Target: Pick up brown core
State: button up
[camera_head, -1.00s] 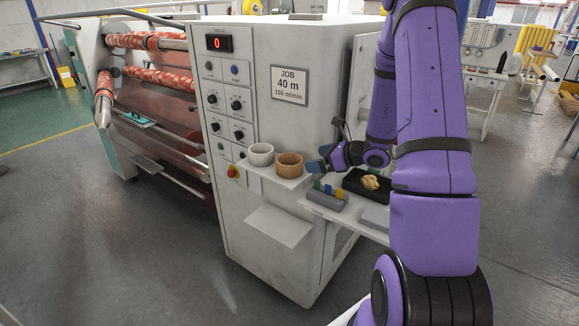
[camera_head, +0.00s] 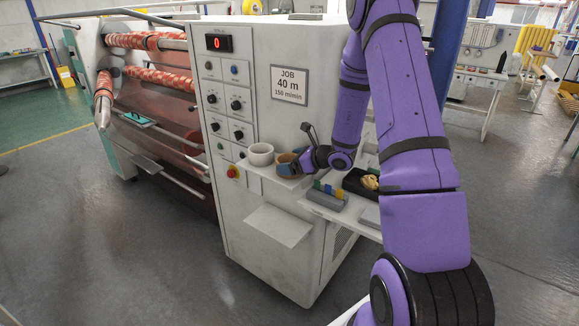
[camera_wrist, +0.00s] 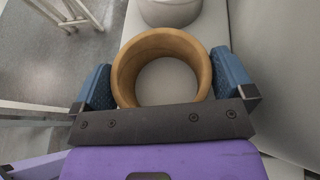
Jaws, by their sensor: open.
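The brown core (camera_head: 285,165) is a short tan ring standing on the machine's white shelf. My gripper (camera_head: 287,163) is at it, partly covering it in the head view. In the wrist view the brown core (camera_wrist: 125,68) stands between the two blue fingers of my gripper (camera_wrist: 163,85), with its round opening facing up. The fingers are spread on both sides of it. The left finger shows a small gap to the ring; the right finger is very close, and I cannot tell whether it touches.
A white core (camera_head: 261,154) stands left of the brown one on the shelf (camera_head: 262,171). A grey holder with coloured blocks (camera_head: 328,196) and a black tray with a yellow item (camera_head: 359,184) lie to the right. The machine cabinet (camera_head: 290,120) rises behind.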

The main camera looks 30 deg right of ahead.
jog(key=c, duration=0.6)
jog(key=shift+o, duration=0.2)
jog(key=shift+r, duration=0.15)
